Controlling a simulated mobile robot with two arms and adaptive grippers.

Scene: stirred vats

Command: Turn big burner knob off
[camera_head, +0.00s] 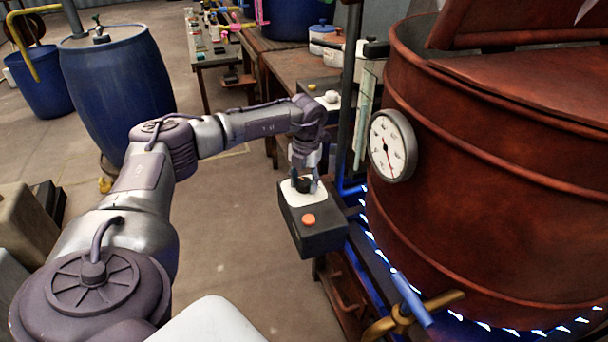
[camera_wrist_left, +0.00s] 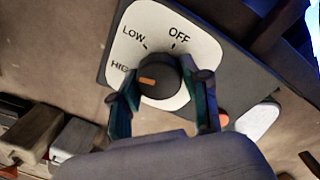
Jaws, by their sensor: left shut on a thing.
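A dark control box (camera_head: 318,236) with a white dial plate and an orange button (camera_head: 309,220) stands beside the big red vat (camera_head: 480,180). On the plate is a black burner knob (camera_wrist_left: 158,78), partly hidden by my fingers in the head view. In the left wrist view the plate (camera_wrist_left: 196,54) reads OFF, LOW and HIGH. The knob's orange mark points left, near HIGH, away from OFF. My left gripper (camera_wrist_left: 163,100) is shut on the knob, one finger on each side; it also shows in the head view (camera_head: 304,184). My right gripper is not in view.
Blue flames (camera_head: 378,244) burn under the red vat, right of the box. A gauge (camera_head: 392,146) sits on the vat and a brass valve (camera_head: 415,314) below it. A blue barrel (camera_head: 118,90) stands at the left. The floor left of the box is clear.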

